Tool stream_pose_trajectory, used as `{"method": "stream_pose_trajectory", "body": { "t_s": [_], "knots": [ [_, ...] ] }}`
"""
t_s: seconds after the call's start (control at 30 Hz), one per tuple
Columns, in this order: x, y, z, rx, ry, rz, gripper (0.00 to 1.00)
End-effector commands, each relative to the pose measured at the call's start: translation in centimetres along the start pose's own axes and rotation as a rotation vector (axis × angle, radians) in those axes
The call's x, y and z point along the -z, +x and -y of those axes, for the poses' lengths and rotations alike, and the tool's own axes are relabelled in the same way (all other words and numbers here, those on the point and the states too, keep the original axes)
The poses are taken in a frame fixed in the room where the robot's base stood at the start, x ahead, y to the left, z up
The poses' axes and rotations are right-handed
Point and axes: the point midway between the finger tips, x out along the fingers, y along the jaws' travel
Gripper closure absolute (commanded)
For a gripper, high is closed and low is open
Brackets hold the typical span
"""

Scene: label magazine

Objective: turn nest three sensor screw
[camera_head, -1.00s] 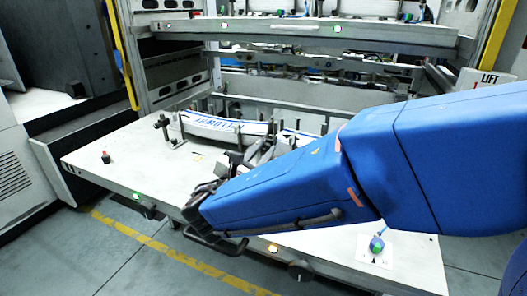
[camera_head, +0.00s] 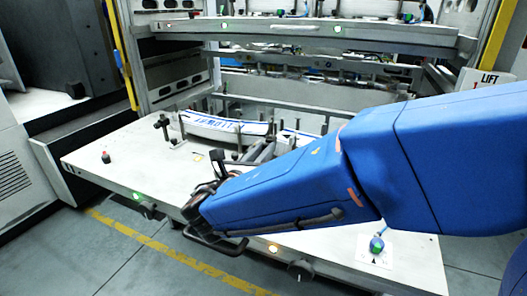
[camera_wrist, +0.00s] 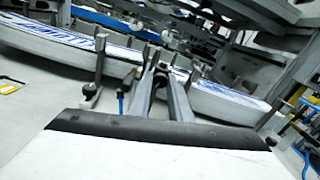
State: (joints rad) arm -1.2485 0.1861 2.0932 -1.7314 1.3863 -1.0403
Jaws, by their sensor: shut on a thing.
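My gripper (camera_wrist: 158,80) shows in the wrist view as two grey fingers converging at the nest. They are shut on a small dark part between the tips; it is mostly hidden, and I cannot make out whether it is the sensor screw. In the head view my gripper (camera_head: 268,146) reaches over the tray beside the nest posts, with my blue arm covering much of the tray's right side. A long white label strip with blue print (camera_head: 220,125) lies curved behind the fingers; it also spans the wrist view (camera_wrist: 62,42).
The pulled-out tray (camera_head: 95,180) has upright posts (camera_head: 164,128) around the strip. A red-topped knob (camera_head: 105,157) stands at its left and a blue-green sensor with a cable (camera_head: 376,245) at front right.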

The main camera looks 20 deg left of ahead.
Motion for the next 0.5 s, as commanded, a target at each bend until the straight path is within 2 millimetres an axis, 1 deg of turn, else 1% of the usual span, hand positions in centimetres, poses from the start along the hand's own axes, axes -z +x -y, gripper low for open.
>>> {"method": "stream_pose_trajectory", "body": {
  "t_s": [0.33, 0.37, 0.4, 0.5],
  "knots": [
    [-0.02, -0.01, -0.02, 0.000, -0.002, 0.000, 1.00],
    [-0.01, -0.01, -0.02, -0.001, -0.002, 0.000, 0.80],
    [-0.01, -0.01, -0.02, 0.000, -0.002, 0.000, 0.74],
    [-0.01, -0.01, -0.01, 0.000, -0.002, 0.000, 0.74]
  ]
}}
